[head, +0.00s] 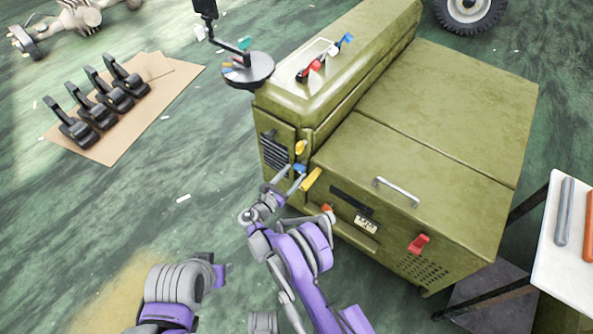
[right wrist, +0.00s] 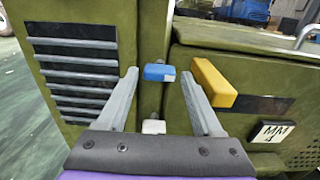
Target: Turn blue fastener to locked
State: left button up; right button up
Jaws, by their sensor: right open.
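The blue fastener (head: 299,169) is a small block on the seam near the front corner of the green chassis (head: 450,105). In the right wrist view the blue fastener (right wrist: 159,73) lies crosswise, midway between my right fingertips. My right gripper (head: 285,177) is at that corner, open and empty. In the right wrist view its two grey fingers (right wrist: 159,77) stand apart on either side of the fastener, with no visible contact. I cannot tell how deep it sits between them. Part of my left arm shows at the bottom left, but no left fingers show.
A yellow block (right wrist: 213,82) sits right beside my right finger; a pale knob (right wrist: 153,127) is below the blue fastener. A slatted vent (right wrist: 80,80) is on the left. A metal handle (head: 396,191) and red latch (head: 418,244) are on the chassis. A white table (head: 562,275) stands right.

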aim_at(301, 166)
jog(key=shift+x, duration=1.15)
grip_shut()
